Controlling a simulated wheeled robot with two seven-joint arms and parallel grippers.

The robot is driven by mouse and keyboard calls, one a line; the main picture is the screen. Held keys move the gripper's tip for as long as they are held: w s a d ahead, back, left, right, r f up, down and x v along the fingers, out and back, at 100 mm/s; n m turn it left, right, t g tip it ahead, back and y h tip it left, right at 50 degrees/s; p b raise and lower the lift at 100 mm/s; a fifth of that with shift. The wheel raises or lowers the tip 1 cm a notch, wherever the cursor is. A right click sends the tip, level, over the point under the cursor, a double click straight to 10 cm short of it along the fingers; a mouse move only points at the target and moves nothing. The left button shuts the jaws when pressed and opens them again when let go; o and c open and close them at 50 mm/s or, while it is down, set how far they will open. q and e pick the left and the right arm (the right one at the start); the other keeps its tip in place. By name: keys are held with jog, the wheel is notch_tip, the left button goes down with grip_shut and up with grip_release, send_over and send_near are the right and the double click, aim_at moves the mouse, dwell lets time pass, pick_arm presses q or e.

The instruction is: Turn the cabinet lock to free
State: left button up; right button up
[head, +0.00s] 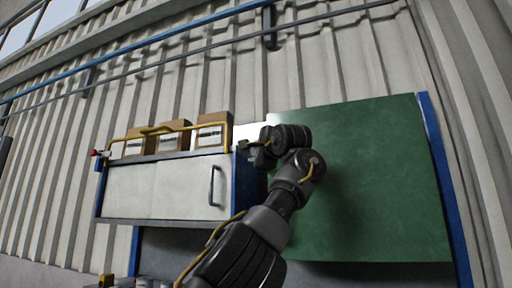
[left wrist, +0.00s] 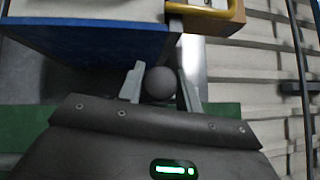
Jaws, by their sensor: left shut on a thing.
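The cabinet (head: 128,191) has white doors, a dark handle (head: 211,186) and blue side panels, and hangs on the wall at the left of the head view. Its blue panel (left wrist: 95,38) fills the upper left of the left wrist view. My left gripper (head: 258,152) is at the cabinet's right end, near its top. In the left wrist view my left gripper (left wrist: 160,70) is shut on a round dark grey knob (left wrist: 161,84), with one finger on each side. I cannot tell whether this knob is the lock or how it is turned. My right gripper is not in view.
Several brown boxes (head: 173,136) stand on the cabinet top behind a yellow rail (head: 128,138). A small red part (head: 97,153) shows at the rail's left end. A green board (head: 375,185) with a blue post (head: 444,180) lies right of my arm. Blue pipes cross the ribbed wall above.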

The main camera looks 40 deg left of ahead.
pick_arm(q)
jog(key=shift+r+n+g+h+p, duration=0.1)
jog(key=shift+n+g+h+p, duration=0.3)
jog(key=shift+n+h+p, duration=0.3)
jog(key=o, duration=0.9)
jog(key=shift+o, duration=0.2)
jog(key=shift+s+d+f, duration=0.15)
jog(key=shift+d+f, duration=0.05)
jog(key=shift+d, duration=0.1)
jog(key=b+v, duration=0.4)
jog(key=v, duration=0.6)
